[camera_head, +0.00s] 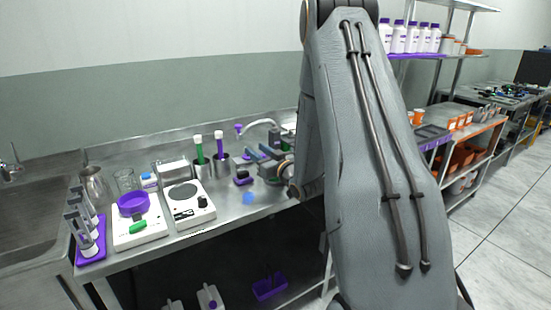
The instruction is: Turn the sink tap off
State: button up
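The sink tap (12,166) is a small metal tap at the far left edge, at the back of the sink. Its spout and handle are too small to read, and I cannot tell whether water runs. The steel sink basin (35,215) lies in front of it, cut off by the left edge. My arm fills the middle right, well away from the tap. Its far end comes down over the bench near a cluster of grey and purple parts. I cannot make out my gripper's fingers there.
Between arm and sink, the steel bench holds a metal jug (93,182), a glass beaker (126,180), a purple bottle rack (91,245), a white scale with a purple bowl (133,204) and a white hotplate (187,205). Shelving (470,150) stands right; floor (510,220) there is clear.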

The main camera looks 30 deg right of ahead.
jog(key=shift+w, duration=0.4)
jog(key=shift+c, duration=0.3)
grip_shut()
notch_tip(320, 180, up, 10)
jog(key=b, duration=0.1)
jog(key=shift+b, duration=0.3)
